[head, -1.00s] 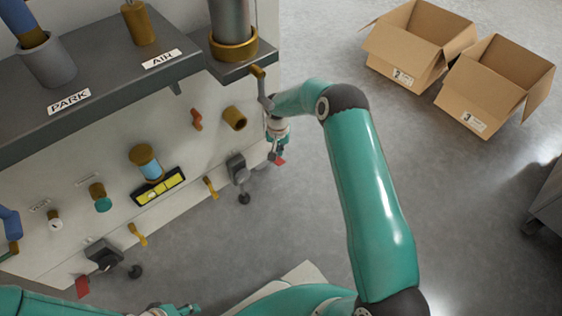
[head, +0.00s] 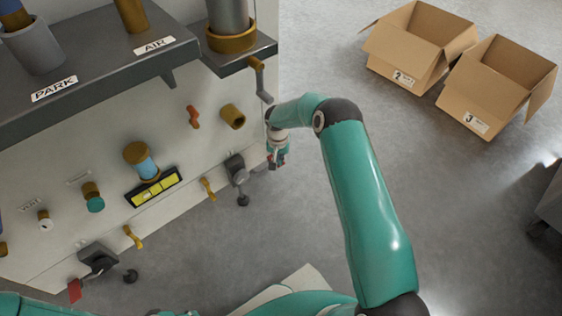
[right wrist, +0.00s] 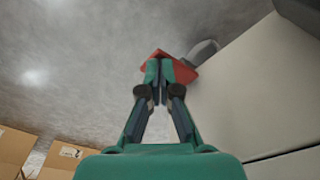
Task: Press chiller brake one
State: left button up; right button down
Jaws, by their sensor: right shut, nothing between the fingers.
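A red brake pedal (right wrist: 170,66) shows in the right wrist view, right behind my right fingertips (right wrist: 158,78). The fingers cover part of it, and I cannot tell whether they touch it. In the head view my right gripper (head: 277,162) points down beside the right-hand caster (head: 237,170), close to the machine's lower edge, and is shut and empty. It mostly hides that pedal. Another red pedal (head: 75,290) shows by the left-hand caster (head: 98,258). Which pedal is chiller brake one cannot be read. My left gripper (head: 168,312) barely shows at the bottom edge; its fingers are unclear.
The machine's pale panel (head: 110,140) carries several knobs and handles. A dark shelf (head: 100,68) with PARK and AIR labels overhangs it. A crank handle (head: 261,80) sticks out near my right forearm. Two open cardboard boxes (head: 390,68) (head: 478,110) stand on clear floor.

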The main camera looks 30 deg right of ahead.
notch_tip(320, 180, down, 2)
jog(key=shift+f, duration=0.1)
jog(key=shift+s+a+r+p, duration=0.3)
jog(key=shift+s+a+p, duration=0.1)
jog(key=shift+s+a, duration=0.15)
jog(key=shift+s+a+r+p, duration=0.25)
jog(key=shift+s+a+p, duration=0.2)
jog(key=shift+s, duration=0.15)
notch_tip(320, 180, up, 12)
jog(key=shift+s+a, duration=0.4)
jog(key=shift+a, duration=0.05)
jog(key=shift+s+f, duration=0.1)
jog(key=shift+f, duration=0.05)
